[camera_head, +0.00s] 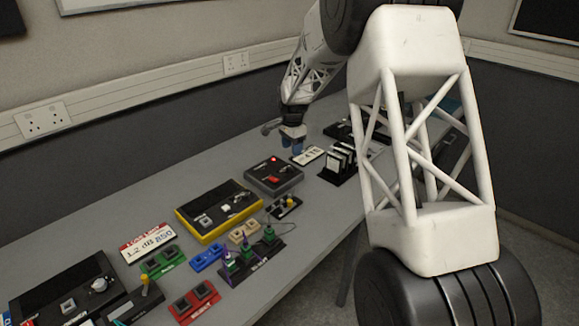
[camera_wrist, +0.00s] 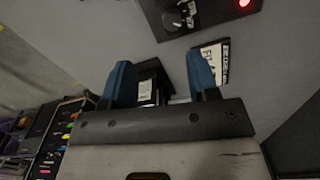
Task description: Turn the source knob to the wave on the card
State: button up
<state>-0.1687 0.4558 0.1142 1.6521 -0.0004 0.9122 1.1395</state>
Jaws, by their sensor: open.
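A dark box (camera_head: 274,176) with a red light and a red mark on its top sits on the bench, below my gripper in the head view. In the wrist view its round knob (camera_wrist: 173,19) shows at the top edge, but its setting is too small to read. A white card (camera_head: 308,156) with black print lies beside this box; it also shows in the wrist view (camera_wrist: 222,62), its print unreadable. My gripper (camera_head: 293,141) is above the bench, open and empty, with blue fingers spread apart in the wrist view (camera_wrist: 160,72). I cannot tell which knob is the source knob.
A rack of upright dark plates (camera_head: 340,162) stands near the card. A yellow-edged box (camera_head: 220,209), a red-and-white card (camera_head: 147,242), and several coloured switch blocks fill the nearer bench. A black unit (camera_head: 65,287) with a silver knob is at lower left. Bare bench lies along the wall.

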aim_at(290, 167)
jog(key=shift+w+a+f, duration=0.2)
jog(key=shift+w+f, duration=0.2)
jog(key=shift+f, duration=0.1)
jog(key=shift+w+a+f, duration=0.2)
jog(key=shift+w+f, duration=0.2)
jog(key=shift+f, duration=0.1)
jog(key=shift+f, duration=3.85)
jog(key=shift+c, duration=0.4)
jog(key=c, duration=0.8)
jog(key=shift+c, duration=0.2)
